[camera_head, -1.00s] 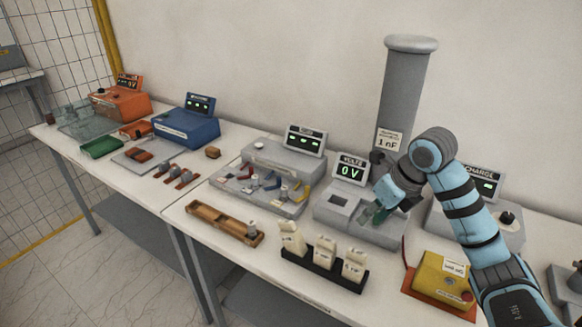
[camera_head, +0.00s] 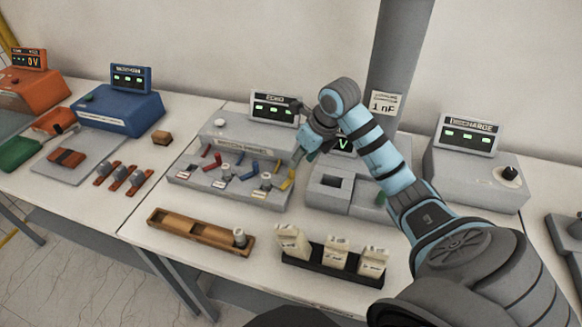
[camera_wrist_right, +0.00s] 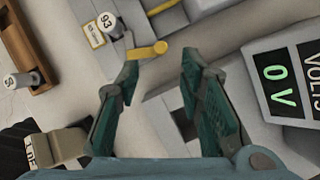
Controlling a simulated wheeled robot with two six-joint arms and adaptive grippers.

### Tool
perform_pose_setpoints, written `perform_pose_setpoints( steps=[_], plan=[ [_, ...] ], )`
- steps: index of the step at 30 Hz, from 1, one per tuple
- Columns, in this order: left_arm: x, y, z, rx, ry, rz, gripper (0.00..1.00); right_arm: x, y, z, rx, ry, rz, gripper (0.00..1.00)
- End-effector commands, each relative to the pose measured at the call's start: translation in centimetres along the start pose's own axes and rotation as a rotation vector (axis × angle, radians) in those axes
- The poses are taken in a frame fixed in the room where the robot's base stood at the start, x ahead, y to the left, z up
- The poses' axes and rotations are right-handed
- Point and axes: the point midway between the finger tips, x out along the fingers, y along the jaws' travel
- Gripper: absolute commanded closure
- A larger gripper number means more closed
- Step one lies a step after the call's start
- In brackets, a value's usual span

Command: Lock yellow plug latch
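The yellow latch (camera_head: 287,180) is a short lever at the right end of the grey plug panel (camera_head: 188,181). In the right wrist view the yellow latch (camera_wrist_right: 147,51) points sideways from beside a grey plug (camera_wrist_right: 111,25) marked 93, with a yellow-edged label (camera_wrist_right: 95,35). The latch's round knob lies just beyond my right fingertips, near the gap between them. My right gripper (camera_wrist_right: 159,62) is open, with nothing between its fingers. In the head view the right gripper (camera_head: 302,152) hangs over the panel's right end, close to the latch. My left gripper is out of view.
The volts box (camera_head: 328,190), its display reading 0 V in the wrist view (camera_wrist_right: 283,83), stands right of the panel. A wooden tray (camera_head: 185,231) and a black rack of pale blocks (camera_head: 318,263) lie in front. Red and blue latches (camera_head: 212,160) stand farther left.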

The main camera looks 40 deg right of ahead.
Motion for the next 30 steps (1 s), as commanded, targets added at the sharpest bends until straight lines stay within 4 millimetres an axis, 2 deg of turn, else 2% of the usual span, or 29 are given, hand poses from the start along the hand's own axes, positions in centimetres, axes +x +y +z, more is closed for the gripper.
perform_pose_setpoints(
  steps=[1,3,6,9,13,18,24,30],
  plan=[
    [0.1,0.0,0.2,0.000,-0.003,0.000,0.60,1.6,0.2,-0.1,0.002,0.004,0.005,0.66],
    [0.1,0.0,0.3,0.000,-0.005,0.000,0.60,3.5,0.2,0.0,0.002,0.003,0.006,0.66],
    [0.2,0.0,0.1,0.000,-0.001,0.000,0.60,5.6,0.1,0.0,0.000,0.003,0.003,0.66],
    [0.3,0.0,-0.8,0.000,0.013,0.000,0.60,6.8,0.1,0.1,-0.002,0.001,0.002,0.66],
    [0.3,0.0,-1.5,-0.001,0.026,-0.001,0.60,7.3,0.1,0.1,-0.003,0.001,0.001,0.66],
    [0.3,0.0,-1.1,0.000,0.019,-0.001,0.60,7.2,0.1,0.1,-0.003,0.000,0.001,0.67],
    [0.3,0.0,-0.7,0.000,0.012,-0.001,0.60,7.2,0.1,0.1,-0.003,0.000,0.001,0.99],
    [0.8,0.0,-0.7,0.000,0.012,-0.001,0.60,7.4,0.1,0.3,-0.039,-0.001,0.015,1.00]
  ],
)
